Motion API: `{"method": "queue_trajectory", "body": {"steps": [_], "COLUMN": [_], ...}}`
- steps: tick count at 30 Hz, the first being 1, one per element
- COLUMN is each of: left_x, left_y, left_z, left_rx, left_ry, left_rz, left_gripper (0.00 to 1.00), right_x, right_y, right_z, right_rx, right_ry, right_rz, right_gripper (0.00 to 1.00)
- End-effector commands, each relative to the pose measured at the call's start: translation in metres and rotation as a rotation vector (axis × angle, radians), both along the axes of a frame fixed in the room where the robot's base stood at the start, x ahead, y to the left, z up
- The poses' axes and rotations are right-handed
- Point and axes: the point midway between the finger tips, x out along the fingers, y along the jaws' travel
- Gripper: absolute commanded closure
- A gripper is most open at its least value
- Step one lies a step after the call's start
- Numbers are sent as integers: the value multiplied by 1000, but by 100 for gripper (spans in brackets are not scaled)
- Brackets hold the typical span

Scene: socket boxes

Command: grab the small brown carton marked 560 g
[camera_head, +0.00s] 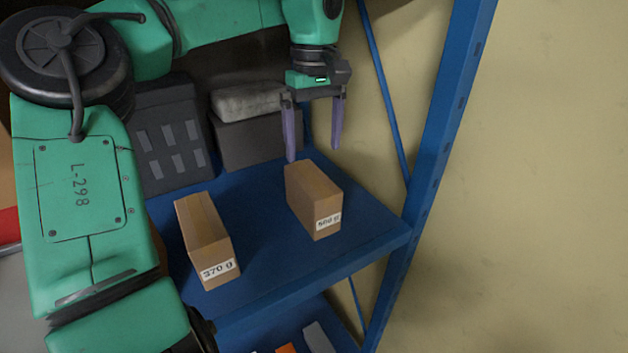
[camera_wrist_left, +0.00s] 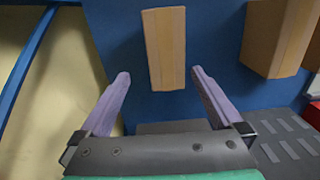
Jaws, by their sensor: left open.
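The small brown carton marked 560 g (camera_head: 310,195) stands on the blue shelf, on its right part, with its label on the end facing the front. My left gripper (camera_head: 315,158) is open and empty, with its purple fingers pointing down above and behind the carton's back end. In the left wrist view the carton (camera_wrist_left: 165,48) lies ahead of the open fingers (camera_wrist_left: 160,82), centred between their lines and apart from them. Its label is hidden there. My right gripper does not show.
A second brown carton marked 370 g (camera_head: 207,240) stands to the left; it also shows in the left wrist view (camera_wrist_left: 278,38). Dark boxes (camera_head: 262,142) stand at the back. A blue rack post (camera_head: 440,140) rises at the right. Bare blue shelf (camera_head: 262,235) lies between the cartons.

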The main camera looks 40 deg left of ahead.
Motion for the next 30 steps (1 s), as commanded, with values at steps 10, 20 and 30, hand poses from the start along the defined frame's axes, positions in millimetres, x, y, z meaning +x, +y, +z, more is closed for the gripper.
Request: {"method": "queue_trajectory", "body": {"steps": [10,20,30], "left_x": [-2,-3,-3], "left_y": [0,2,2], "left_z": [-65,-112,-111], "left_rx": [-3,-2,-2], "left_ry": [2,-3,-3], "left_rz": [0,0,0], "left_gripper": [0,0,73], "right_x": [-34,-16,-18], "right_y": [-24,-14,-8], "right_z": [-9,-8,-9], "right_rx": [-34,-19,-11], "right_ry": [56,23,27], "right_rz": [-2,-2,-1], "right_gripper": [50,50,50]}}
